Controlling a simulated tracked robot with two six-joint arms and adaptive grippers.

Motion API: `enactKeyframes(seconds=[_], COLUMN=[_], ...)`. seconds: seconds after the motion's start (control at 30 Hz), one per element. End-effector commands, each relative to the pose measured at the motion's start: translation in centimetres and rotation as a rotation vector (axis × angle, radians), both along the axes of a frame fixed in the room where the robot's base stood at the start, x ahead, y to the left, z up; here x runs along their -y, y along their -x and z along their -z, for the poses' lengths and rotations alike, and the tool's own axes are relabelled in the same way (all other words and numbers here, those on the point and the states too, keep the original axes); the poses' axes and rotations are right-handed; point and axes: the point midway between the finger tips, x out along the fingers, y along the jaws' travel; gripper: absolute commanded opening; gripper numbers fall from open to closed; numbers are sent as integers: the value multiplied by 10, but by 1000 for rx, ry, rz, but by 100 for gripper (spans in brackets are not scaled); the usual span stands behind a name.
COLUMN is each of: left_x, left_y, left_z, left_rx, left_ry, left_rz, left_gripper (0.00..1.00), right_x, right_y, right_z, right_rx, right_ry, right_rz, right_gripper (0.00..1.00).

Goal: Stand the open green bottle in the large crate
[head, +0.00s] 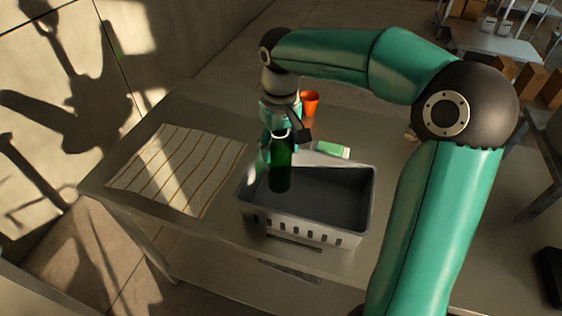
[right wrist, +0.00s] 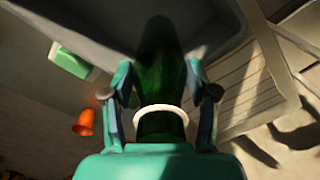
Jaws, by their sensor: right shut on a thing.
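The green bottle (head: 280,170) is upright in the head view, at the left part of the large grey crate (head: 356,217). My right gripper (head: 277,138) is shut on the bottle near its top. In the right wrist view the bottle (right wrist: 160,75) lies between the two fingers of the gripper (right wrist: 164,95), with a pale ring around it. The crate's dark inside (right wrist: 85,25) is beyond it. The bottle's lower end is at or over the crate; I cannot tell whether it touches the crate floor. My left gripper is not in view.
A striped cloth (head: 170,170) lies on the table left of the crate. The table (head: 205,225) is bare in front of the cloth.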

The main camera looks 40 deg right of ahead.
Motion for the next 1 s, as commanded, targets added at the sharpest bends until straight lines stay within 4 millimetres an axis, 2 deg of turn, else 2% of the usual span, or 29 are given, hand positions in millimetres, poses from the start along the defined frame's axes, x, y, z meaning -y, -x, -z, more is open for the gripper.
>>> enactKeyframes(seconds=[0.17, 0.43, 0.83, 0.87, 1.0], left_x=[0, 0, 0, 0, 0], left_y=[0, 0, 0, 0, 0], left_z=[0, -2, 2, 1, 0], left_rx=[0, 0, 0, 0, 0], left_ry=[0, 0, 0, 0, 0], left_rz=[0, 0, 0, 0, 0], left_gripper=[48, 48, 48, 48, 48], right_x=[0, 0, 0, -1, -1], right_y=[0, 0, 0, 0, 0], right_z=[12, 46, 53, 51, 51], right_rx=[-1, -1, 1, 0, 0], right_ry=[0, 1, 0, 0, 0], right_rz=[-1, -1, -1, -1, -1], right_gripper=[0, 0, 0, 64, 84])
